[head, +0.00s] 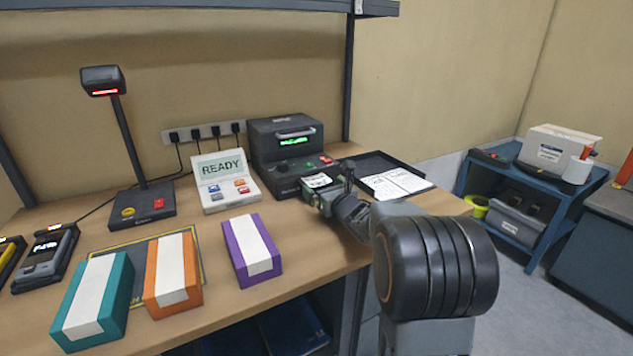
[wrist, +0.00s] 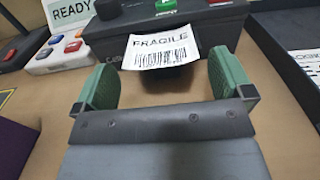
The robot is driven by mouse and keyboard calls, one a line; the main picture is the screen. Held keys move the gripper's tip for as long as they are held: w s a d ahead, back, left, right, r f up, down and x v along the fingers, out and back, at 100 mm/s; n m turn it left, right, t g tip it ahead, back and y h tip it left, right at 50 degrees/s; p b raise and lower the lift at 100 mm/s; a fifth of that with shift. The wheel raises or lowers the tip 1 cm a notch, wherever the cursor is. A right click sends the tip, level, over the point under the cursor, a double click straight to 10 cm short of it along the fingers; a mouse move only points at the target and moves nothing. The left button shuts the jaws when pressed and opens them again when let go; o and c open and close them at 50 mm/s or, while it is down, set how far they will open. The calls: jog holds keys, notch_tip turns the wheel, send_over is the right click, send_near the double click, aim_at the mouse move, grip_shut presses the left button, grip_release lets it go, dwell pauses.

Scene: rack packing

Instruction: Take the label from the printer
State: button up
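The printer (head: 284,143) is a dark box with a green-lit display at the back of the bench. A white label (wrist: 162,50) printed "FRAGILE" with a barcode sticks out of the printer's front in the wrist view. It also shows small in the head view (head: 317,181). My gripper (wrist: 166,80) is open, with its green fingers apart on the left and right of the label, a little short of it. Nothing is between the fingers. In the head view my arm partly hides the area in front of the printer.
A "READY" display box (head: 226,182) stands left of the printer. A dark tray (head: 375,160) with a printed sheet (head: 396,184) lies to the right. Teal (head: 93,300), orange (head: 172,269) and purple (head: 252,249) boxes and a scanner stand (head: 142,205) are further left.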

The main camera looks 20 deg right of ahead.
jog(key=c, duration=0.7)
